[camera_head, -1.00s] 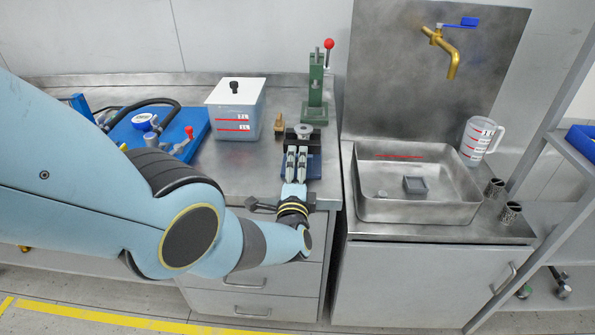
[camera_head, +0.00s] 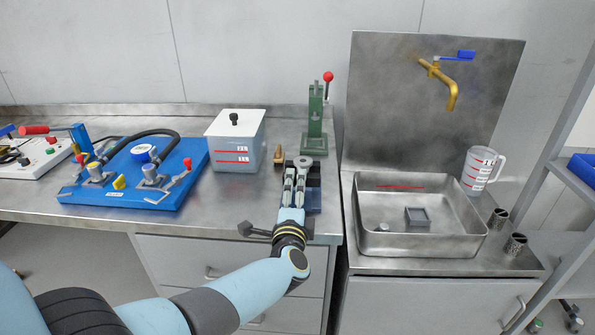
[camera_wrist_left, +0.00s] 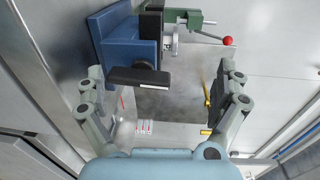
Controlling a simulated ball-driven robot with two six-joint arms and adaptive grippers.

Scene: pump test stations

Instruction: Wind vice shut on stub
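The blue vice (camera_head: 315,198) stands at the front right of the steel bench, with dark jaws at its back. A grey round metal stub (camera_head: 303,161) stands at the jaws; whether they touch it I cannot tell. In the left wrist view the vice (camera_wrist_left: 120,40) is at upper left, with a black bar handle (camera_wrist_left: 140,79) towards me and grey metal behind. My left gripper (camera_head: 294,174) is over the vice from the front. In the left wrist view (camera_wrist_left: 162,80) its fingers are wide apart and empty, with the handle showing between them. My right gripper is not in view.
A green press (camera_head: 316,125) with a red knob stands behind the vice. A brass part (camera_head: 279,155) and a lidded tank (camera_head: 237,145) stand to its left, then a blue pump station (camera_head: 130,178). A steel sink (camera_head: 420,245) is to the right.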

